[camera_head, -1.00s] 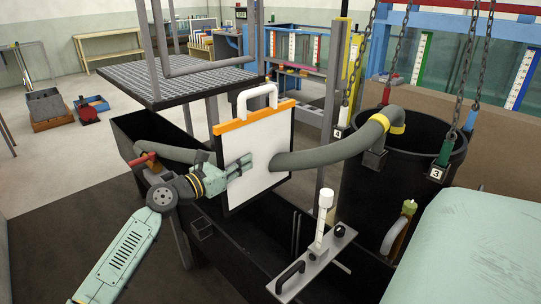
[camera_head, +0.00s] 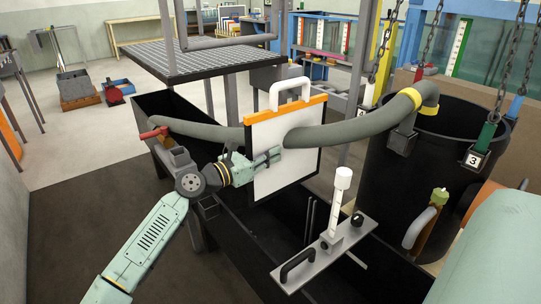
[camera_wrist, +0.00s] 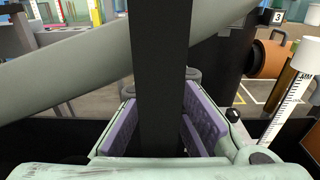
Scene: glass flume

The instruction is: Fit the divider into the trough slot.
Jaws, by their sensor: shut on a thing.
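The divider (camera_head: 270,165) is a white panel with black side edges, an orange top strip and a white handle (camera_head: 290,89). My gripper (camera_head: 275,157) is shut on its left edge. In the wrist view the divider's dark edge (camera_wrist: 161,70) stands upright between purple pads (camera_wrist: 203,122). The divider is roughly upright over the long black trough (camera_head: 228,228). Its lower edge appears against the dark trough interior, and its depth there is unclear. Thin upright rails (camera_head: 310,217) on the trough wall, likely the slot, are to the right of the divider, apart from it in the picture.
A thick grey hose (camera_head: 350,131) crosses at the divider; its right part overlaps the panel's face, its left part passes behind. A plate with a white post (camera_head: 338,205) and black handle spans the trough at right. A grating (camera_head: 210,57) stands behind; a black tank (camera_head: 420,170) stands right.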

